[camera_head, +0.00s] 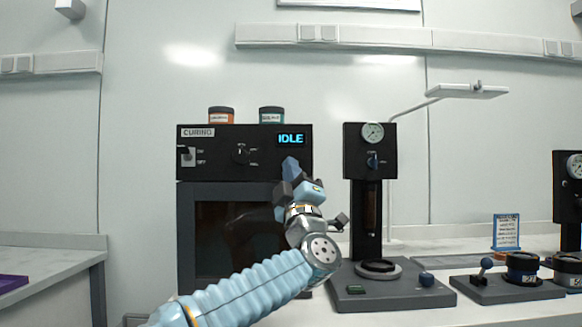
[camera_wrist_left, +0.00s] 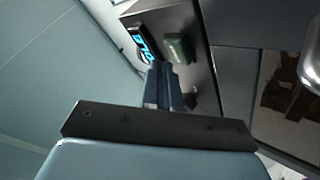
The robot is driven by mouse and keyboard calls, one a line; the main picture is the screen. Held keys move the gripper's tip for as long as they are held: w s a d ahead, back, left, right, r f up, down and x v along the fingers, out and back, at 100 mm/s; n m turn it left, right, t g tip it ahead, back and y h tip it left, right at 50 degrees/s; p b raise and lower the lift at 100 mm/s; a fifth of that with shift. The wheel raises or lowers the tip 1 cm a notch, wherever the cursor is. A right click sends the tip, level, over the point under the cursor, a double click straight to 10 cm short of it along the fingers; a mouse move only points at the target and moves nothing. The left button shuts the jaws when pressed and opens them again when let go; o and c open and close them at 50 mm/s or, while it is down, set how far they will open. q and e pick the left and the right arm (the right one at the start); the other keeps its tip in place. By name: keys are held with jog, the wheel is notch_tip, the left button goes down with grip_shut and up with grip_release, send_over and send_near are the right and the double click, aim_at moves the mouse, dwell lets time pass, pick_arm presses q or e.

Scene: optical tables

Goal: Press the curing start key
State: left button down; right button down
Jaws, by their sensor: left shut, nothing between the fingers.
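The black curing unit (camera_head: 212,155) stands against the wall, with "CURING" lettering and a lit display (camera_head: 291,139) reading "IDLE". The display also shows in the left wrist view (camera_wrist_left: 143,42). A green key (camera_wrist_left: 179,48) sits beside the display in the left wrist view; in the head view my gripper hides that part of the panel. My left gripper (camera_head: 290,166) is shut and empty, its tips just below the display. In the left wrist view its fingertips (camera_wrist_left: 160,70) are close to the green key; I cannot tell whether they touch it. My right gripper is not in view.
The unit's panel also has a switch (camera_head: 187,156) and a knob (camera_head: 241,153). Two jars, orange-labelled (camera_head: 221,115) and teal-labelled (camera_head: 271,115), stand on top. A black gauge stand (camera_head: 354,150) rises close right of my gripper. A bench (camera_head: 60,262) lies at left.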

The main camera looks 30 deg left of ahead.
pick_arm(q)
jog(key=shift+w+a, duration=0.15)
jog(key=shift+w, duration=0.05)
jog(key=shift+w+a, duration=0.2)
jog(key=shift+w, duration=0.15)
dwell(0.7)
dwell(0.3)
jog(key=shift+s+d+b, duration=0.45)
jog(key=shift+s, duration=0.25)
jog(key=shift+s+d+b, duration=0.45)
jog(key=shift+s, duration=0.25)
jog(key=shift+s+d+b, duration=0.4)
jog(key=shift+s, duration=0.35)
jog(key=shift+s+d+b, duration=0.45)
jog(key=shift+s, duration=0.25)
